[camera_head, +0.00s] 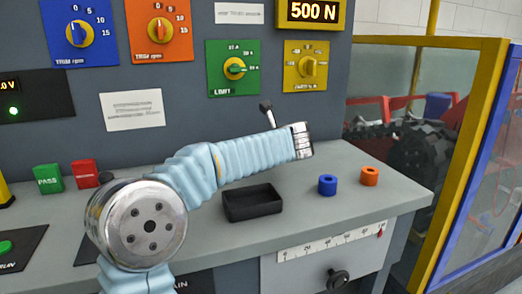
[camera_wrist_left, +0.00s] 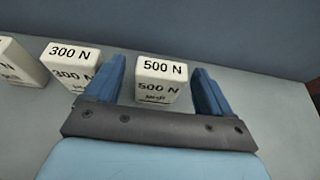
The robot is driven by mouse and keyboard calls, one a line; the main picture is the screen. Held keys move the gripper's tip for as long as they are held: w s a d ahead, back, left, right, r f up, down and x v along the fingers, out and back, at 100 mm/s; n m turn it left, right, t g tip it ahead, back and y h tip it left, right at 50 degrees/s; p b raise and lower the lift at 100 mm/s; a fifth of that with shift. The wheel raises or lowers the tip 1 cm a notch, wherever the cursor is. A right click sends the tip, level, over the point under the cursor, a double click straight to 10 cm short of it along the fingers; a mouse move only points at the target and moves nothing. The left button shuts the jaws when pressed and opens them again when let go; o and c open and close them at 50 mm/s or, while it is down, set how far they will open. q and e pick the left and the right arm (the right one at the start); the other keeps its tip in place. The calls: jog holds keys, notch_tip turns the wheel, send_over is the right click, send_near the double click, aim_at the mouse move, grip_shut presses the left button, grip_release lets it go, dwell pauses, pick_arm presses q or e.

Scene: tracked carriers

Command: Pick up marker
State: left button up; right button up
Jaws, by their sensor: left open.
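In the left wrist view, a white block labelled 500 N (camera_wrist_left: 157,96) stands on the grey surface. My left gripper (camera_wrist_left: 158,68) is open, with one blue finger on each side of this block. Gaps show between the block and both fingers. A similar white block labelled 300 N (camera_wrist_left: 70,63) stands just left of the left finger. In the head view my left arm reaches across the bench, but I cannot make out its fingers or these white blocks. My right gripper is not in view.
Part of another white block (camera_wrist_left: 18,62) stands at the far left. On the bench are a black tray (camera_head: 252,217), a blue ring (camera_head: 327,190), an orange ring (camera_head: 370,176), a green PASS block (camera_head: 48,178) and a red block (camera_head: 85,174). A panel with dials rises behind.

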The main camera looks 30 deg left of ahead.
pick_arm(q)
jog(key=shift+w+a+f, duration=0.2)
jog(key=shift+w+a, duration=0.1)
jog(key=shift+a, duration=0.1)
jog(key=shift+c, duration=0.2)
jog(key=c, duration=1)
